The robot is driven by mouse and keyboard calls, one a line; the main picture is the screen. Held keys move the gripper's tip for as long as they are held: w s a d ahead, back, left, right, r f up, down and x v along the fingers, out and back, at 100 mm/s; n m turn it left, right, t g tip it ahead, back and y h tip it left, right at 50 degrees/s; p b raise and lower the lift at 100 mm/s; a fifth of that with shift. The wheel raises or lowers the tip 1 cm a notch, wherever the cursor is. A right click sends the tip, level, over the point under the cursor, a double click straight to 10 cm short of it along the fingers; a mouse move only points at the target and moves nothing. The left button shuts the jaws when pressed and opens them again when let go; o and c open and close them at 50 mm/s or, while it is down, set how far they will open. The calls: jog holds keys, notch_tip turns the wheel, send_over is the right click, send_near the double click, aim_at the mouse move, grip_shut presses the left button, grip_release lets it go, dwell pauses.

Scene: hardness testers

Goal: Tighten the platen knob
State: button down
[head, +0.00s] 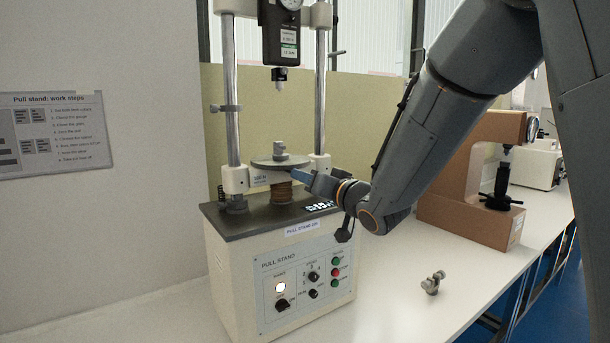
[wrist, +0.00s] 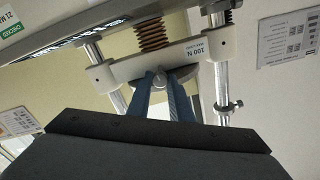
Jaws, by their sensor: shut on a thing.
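The pull stand (head: 290,262) stands on the bench with its round grey platen (head: 265,163) on the lower crosshead between two posts. In the wrist view the platen (wrist: 186,73) shows partly behind my fingers, by the white crosshead (wrist: 126,70) marked 100 N. The platen knob (wrist: 159,82) is a small metal part between my fingertips. My gripper (head: 297,175) reaches in from the right at platen height, and its blue fingers are shut on the knob. The wrist view shows my gripper (wrist: 160,80) too. In the head view my fingers hide the knob.
A black force gauge (head: 282,40) hangs above the platen. A small metal clamp (head: 433,283) lies on the bench (head: 395,290) at the front right. A brown tester (head: 460,185) stands behind my arm. The bench between the clamp and pull stand is clear.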

jog(key=shift+f+m, duration=0.1)
jog(key=shift+m, duration=0.2)
jog(key=c, duration=1.6)
grip_release()
jog(key=shift+s, duration=0.1)
jog(key=b+v, duration=0.1)
jog(key=v, duration=0.6)
jog(key=shift+s+d+b, duration=0.2)
jog(key=shift+s+b, duration=0.05)
jog(key=shift+b, duration=0.15)
